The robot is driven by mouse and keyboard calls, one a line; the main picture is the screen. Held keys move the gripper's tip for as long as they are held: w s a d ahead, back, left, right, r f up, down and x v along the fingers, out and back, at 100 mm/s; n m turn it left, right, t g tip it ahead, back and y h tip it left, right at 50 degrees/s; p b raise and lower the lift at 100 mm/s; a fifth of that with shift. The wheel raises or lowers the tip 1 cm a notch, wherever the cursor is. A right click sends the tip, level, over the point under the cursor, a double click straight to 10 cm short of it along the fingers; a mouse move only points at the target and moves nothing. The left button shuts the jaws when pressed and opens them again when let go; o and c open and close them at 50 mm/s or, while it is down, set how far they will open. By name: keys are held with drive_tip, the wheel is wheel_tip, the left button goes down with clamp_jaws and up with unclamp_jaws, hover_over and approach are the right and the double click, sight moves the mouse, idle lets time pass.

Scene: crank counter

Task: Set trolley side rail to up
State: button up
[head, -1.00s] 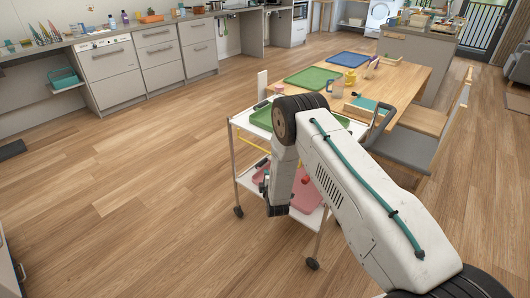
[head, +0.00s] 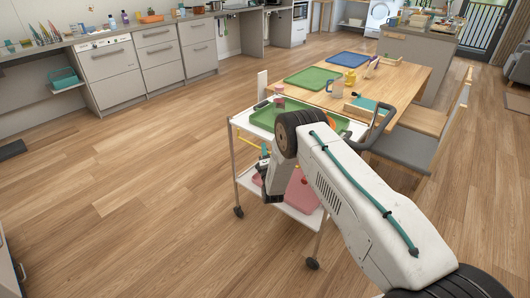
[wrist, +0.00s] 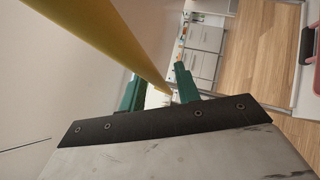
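The white trolley (head: 233,160) stands on the floor in front of my arm. Its yellow side rail (head: 249,141) shows on its near left side, partly hidden by my arm. In the wrist view the yellow rail (wrist: 115,42) runs large from the top left down toward my gripper (wrist: 162,88). The gripper's green fingers are apart, with the rail's far end appearing between them, close to the right finger. I cannot tell whether they touch it. In the head view my gripper (head: 270,190) hangs beside the trolley, below the top tray, its fingertips unclear.
The trolley carries a green tray (head: 262,117) on top and a pink tray (head: 298,196) below. A wooden table (head: 400,80) with a bench stands behind it. A dark handle (head: 380,125) rises at the trolley's right.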

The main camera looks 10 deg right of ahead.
drive_tip(key=shift+w, duration=0.15)
clamp_jaws()
